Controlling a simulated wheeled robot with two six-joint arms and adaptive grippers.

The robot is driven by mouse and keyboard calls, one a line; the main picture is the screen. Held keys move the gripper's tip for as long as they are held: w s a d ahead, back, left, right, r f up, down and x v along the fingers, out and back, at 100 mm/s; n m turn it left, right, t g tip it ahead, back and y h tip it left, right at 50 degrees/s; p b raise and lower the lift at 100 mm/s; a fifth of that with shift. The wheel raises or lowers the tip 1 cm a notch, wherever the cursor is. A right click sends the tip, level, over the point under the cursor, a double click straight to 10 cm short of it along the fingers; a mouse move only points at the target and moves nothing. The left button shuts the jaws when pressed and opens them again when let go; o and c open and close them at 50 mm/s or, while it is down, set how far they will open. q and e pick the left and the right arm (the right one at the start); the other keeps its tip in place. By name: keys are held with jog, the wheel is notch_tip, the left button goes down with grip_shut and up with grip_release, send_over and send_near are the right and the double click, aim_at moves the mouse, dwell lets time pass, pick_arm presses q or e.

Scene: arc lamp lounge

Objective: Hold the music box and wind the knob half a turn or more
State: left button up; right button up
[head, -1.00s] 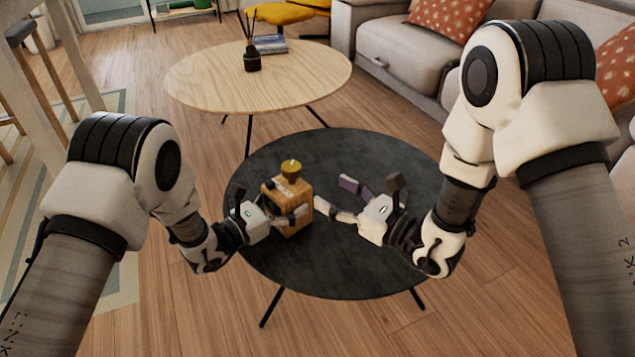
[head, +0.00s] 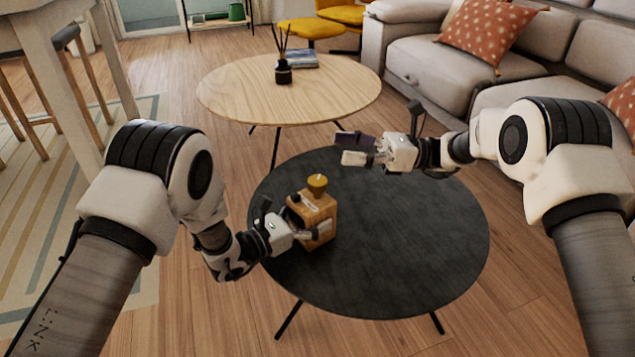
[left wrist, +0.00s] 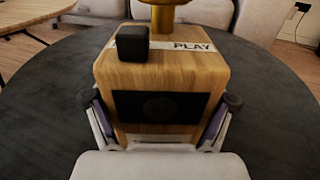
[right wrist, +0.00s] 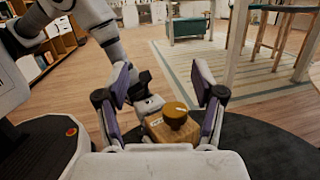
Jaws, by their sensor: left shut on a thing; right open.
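The wooden music box (head: 318,211) stands upright on the dark round table (head: 420,250), with a gold knob (head: 317,183) on its top. My left gripper (head: 308,231) is shut on the lower sides of the box. In the left wrist view the box (left wrist: 190,78) shows a dark round-centred panel, a black block on top and a "PLAY" label; its knob (left wrist: 163,15) is cut off by the top edge. My right gripper (head: 356,150) is open and empty, raised above and to the right of the knob. The right wrist view shows the knob (right wrist: 176,116) beyond and between its fingers.
A light wooden round table (head: 225,98) with a reed diffuser (head: 283,72) and books (head: 305,60) stands behind. A grey sofa (head: 440,70) is at the back right. The dark table's right side is clear.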

jog(key=w+d+f+n+g+h, duration=0.1)
jog(key=w+d+f+n+h, duration=0.1)
jog(key=w+d+f, duration=0.15)
send_near(317, 180)
jog(key=shift+m, duration=0.3)
jog(key=a, duration=0.3)
jog(key=s+a, duration=0.1)
jog(key=a, duration=0.6)
jog(key=shift+s+f, duration=0.3)
jog(key=shift+s, duration=0.1)
jog(key=c, duration=1.2)
